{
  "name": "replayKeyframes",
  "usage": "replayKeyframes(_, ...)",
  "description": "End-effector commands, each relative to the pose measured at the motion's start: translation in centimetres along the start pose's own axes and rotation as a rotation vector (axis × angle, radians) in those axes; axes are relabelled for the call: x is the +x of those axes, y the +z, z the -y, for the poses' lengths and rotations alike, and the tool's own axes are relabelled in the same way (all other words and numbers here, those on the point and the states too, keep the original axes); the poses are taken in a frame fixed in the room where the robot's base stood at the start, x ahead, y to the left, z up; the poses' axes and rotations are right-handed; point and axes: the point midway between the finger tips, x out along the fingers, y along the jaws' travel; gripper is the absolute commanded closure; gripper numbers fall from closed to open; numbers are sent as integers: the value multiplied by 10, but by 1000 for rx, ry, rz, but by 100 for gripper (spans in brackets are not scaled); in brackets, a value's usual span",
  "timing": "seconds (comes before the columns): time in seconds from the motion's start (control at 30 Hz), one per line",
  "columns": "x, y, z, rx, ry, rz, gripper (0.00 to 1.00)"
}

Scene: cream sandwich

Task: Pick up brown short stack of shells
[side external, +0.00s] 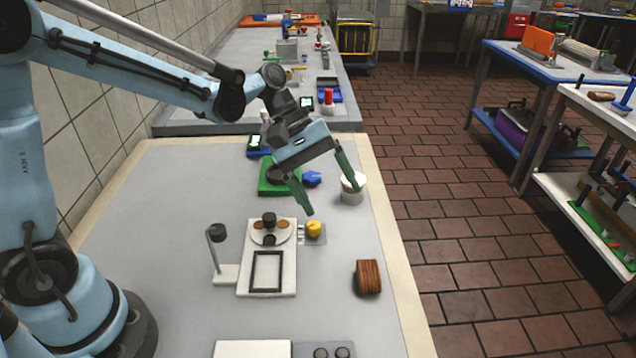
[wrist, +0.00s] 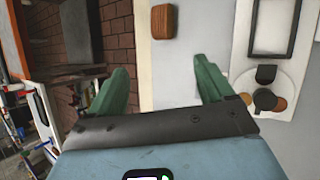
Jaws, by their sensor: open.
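The brown short stack of shells (side external: 368,277) lies on the grey table near its right edge in the side view. It also shows at the top of the wrist view (wrist: 164,21), ahead of and between the fingers. My gripper (side external: 333,200) is open and empty, with its two green fingers spread above the far part of the table. In the wrist view my gripper (wrist: 163,85) has nothing between its fingers. The gripper is apart from the stack, which sits nearer the camera in the side view.
A white board with a dark frame (side external: 266,271) lies left of the stack. A yellow object (side external: 314,229), a white tub (side external: 352,190) and a green block (side external: 278,177) stand farther back. The table around the stack is clear; its right edge is close.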

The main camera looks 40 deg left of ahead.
Motion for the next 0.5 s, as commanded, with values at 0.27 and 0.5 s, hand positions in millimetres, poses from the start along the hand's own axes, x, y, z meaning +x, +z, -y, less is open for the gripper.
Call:
replayKeyframes(0.27,41,-16,-14,-259,-21,295,19)
replayKeyframes(0.5,72,-27,-6,-422,-89,519,19)
